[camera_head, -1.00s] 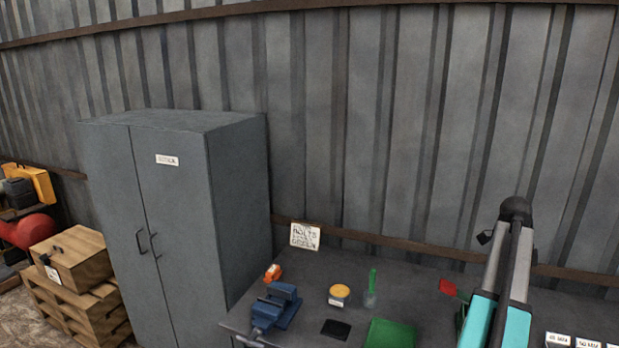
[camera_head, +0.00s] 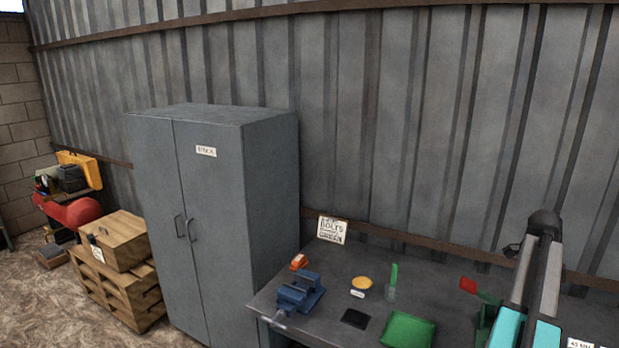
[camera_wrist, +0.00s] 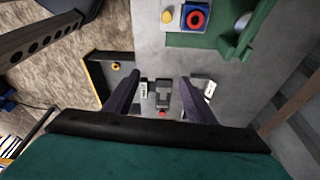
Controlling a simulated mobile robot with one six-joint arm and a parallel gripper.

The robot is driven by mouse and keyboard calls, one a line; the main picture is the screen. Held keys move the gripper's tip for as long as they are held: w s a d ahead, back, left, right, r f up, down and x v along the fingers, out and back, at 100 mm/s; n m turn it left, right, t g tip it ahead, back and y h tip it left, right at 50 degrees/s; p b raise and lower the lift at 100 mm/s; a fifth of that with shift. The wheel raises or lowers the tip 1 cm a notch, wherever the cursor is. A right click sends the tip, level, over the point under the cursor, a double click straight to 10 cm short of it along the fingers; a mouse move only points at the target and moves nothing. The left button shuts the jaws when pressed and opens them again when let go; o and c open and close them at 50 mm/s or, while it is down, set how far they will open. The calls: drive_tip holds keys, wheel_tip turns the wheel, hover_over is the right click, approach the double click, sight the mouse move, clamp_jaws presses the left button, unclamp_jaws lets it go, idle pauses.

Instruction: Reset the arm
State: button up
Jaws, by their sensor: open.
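My gripper (camera_wrist: 158,88) shows in the wrist view with its two dark fingers spread apart. Nothing is held between them. A small grey block-like object (camera_wrist: 163,97) with a red spot shows beyond the gap, apart from the fingers as far as I can tell. My arm (camera_head: 532,270), grey with cyan parts, rises at the right of the head view. The gripper end is not clear there.
A dark workbench (camera_head: 355,265) holds a blue vise (camera_head: 299,292), a green tray (camera_head: 407,330) and a small sign (camera_head: 332,229). A grey cabinet (camera_head: 222,220) stands left of it. A wooden crate (camera_head: 114,240) sits on pallets. Floor shows at left.

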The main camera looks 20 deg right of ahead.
drive_tip(key=w+a+f+n+t, duration=0.1)
drive_tip(key=w+a+f+n, duration=0.7)
drive_tip(key=w+a, duration=0.5)
drive_tip(key=w+a+f+n+t, duration=0.1)
drive_tip(key=w+a+f+n, duration=0.75)
drive_tip(key=a, duration=0.75)
drive_tip(key=a+f+n, duration=0.4)
drive_tip(key=a+f, duration=0.1)
drive_tip(key=a, duration=0.7)
drive_tip(key=a+f+n+y, duration=0.1)
drive_tip(key=a+f+n, duration=0.4)
drive_tip(key=a, duration=0.6)
drive_tip(key=a+f+n, duration=0.4)
drive_tip(key=a+f, duration=0.2)
drive_tip(key=a, duration=0.6)
drive_tip(key=s+f+g+b, duration=0.2)
drive_tip(key=s+f+b, duration=0.4)
drive_tip(key=s+f, duration=0.6)
drive_tip(key=s+f+g+b, duration=0.3)
drive_tip(key=s+f+b, duration=0.3)
drive_tip(key=s+f, duration=0.7)
wheel_tip(320, 180, down, 6)
drive_tip(key=shift+r+b, duration=0.25)
drive_tip(key=shift+b, duration=0.1)
